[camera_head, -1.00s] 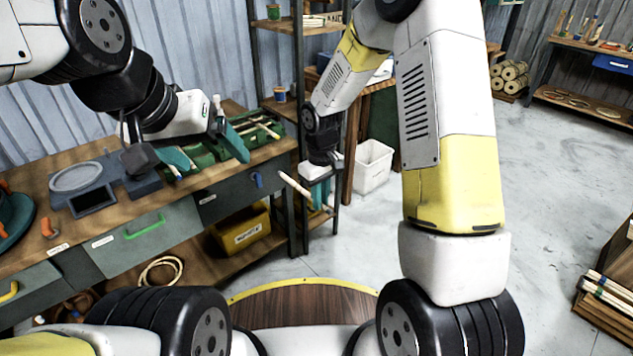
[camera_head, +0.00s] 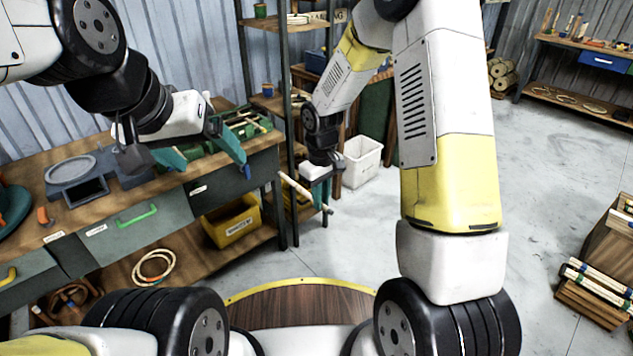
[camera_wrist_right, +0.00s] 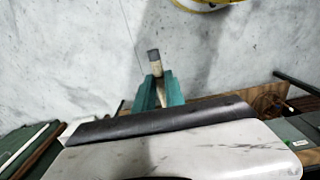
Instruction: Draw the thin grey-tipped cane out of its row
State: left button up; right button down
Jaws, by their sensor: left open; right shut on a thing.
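My right gripper (camera_head: 318,192) is shut on a pale cane (camera_head: 292,185) and holds it tilted in the air, right of the workbench and clear of the rack. In the right wrist view, the cane's grey tip (camera_wrist_right: 153,55) sticks out beyond the teal fingers of the right gripper (camera_wrist_right: 158,92). The green rack (camera_head: 222,142) stands on the workbench with several pale canes in it. My left gripper (camera_head: 206,156) is open and empty above the bench, just in front of the rack, and hides part of it.
The workbench (camera_head: 95,215) has a grey fixture (camera_head: 75,172) on top and a yellow bin (camera_head: 232,222) below. A white bin (camera_head: 362,162) stands on the floor behind my right gripper. A crate of sticks (camera_head: 595,290) is at the right. The floor between is clear.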

jog(key=shift+s+d, duration=0.1)
jog(key=shift+s, duration=0.05)
jog(key=shift+r, duration=3.5)
